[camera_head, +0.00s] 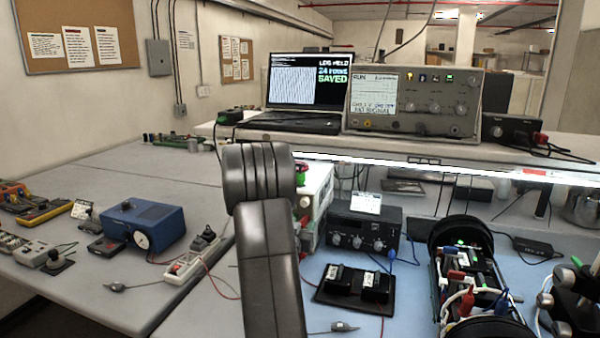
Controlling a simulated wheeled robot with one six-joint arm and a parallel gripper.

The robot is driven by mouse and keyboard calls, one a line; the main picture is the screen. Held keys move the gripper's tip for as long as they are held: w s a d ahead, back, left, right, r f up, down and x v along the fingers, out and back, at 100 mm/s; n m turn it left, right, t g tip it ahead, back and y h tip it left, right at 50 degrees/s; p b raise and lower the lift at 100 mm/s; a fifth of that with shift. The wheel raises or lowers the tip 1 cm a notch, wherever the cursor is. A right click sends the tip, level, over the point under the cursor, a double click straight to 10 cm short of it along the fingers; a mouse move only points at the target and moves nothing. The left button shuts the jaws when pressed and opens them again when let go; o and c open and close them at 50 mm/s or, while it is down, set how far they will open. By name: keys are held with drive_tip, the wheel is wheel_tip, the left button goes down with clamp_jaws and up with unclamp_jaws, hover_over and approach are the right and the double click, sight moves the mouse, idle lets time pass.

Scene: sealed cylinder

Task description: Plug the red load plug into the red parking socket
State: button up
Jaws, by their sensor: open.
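An open cylinder frame (437,262) with black end rings lies at the right of the blue mat, with boards and wires inside it. A red plug-like piece (467,303) shows on its near part, beside a blue one (497,302). A smaller red piece (456,275) sits just behind. I cannot tell which red piece is the load plug or which is the parking socket. My dark arm rises through the middle of the view and hides part of the bench behind it. My gripper is not visible.
A black pad with two black blocks (375,287) lies left of the cylinder. A black knobbed unit (362,232) stands behind it. A dark fixture (580,300) is at the lower right edge. A blue gauge box (145,225) stands left. A laptop and oscilloscope (415,100) occupy the shelf.

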idle(0.6)
clamp_jaws()
drive_tip(key=shift+s+b, duration=0.1)
drive_tip(key=shift+b, duration=0.2)
drive_tip(key=shift+b+v, duration=0.85)
drive_tip(key=shift+v, duration=2.05)
